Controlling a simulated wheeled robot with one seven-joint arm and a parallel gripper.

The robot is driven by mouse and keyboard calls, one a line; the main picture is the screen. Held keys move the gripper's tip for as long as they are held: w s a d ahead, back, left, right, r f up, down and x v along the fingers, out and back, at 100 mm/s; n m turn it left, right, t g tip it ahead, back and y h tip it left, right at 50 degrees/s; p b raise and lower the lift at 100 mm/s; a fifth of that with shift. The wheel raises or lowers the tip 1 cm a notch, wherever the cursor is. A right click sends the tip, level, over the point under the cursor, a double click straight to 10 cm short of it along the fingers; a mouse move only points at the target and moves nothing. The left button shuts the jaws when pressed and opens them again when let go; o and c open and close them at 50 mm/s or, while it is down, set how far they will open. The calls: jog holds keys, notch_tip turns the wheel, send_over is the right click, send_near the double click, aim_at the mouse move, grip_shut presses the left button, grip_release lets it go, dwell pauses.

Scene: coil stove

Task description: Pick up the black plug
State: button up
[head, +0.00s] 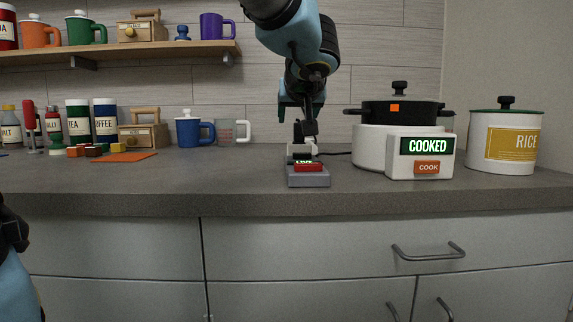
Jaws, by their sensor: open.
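The black plug (303,157) seems to be the small dark shape at the grey socket block (308,178), just behind its red switch. It is small and partly covered, so I cannot tell how it sits in the block. A dark cord runs from there to the right, toward the white cooker (371,147). My gripper (303,143) is open and points down right over the plug and the back of the block. Whether its fingers are around the plug or above it cannot be told from this view.
The cooker, with a black pot on top and a lit "COOKED" panel (427,146), stands right of the block. A rice canister (505,140) is farther right. The counter front (240,190) is clear.

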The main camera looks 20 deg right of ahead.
aim_at(298, 132)
jog(key=shift+s+d, duration=0.2)
jog(key=shift+d, duration=0.1)
jog(key=shift+w+d, duration=0.1)
jog(key=shift+w, duration=0.05)
jog(key=shift+h, duration=0.3)
jog(key=x, duration=0.5)
jog(key=shift+w+r, duration=0.1)
jog(key=shift+r, duration=0.05)
jog(key=shift+x, duration=2.6)
jog(key=shift+c, duration=0.2)
grip_shut()
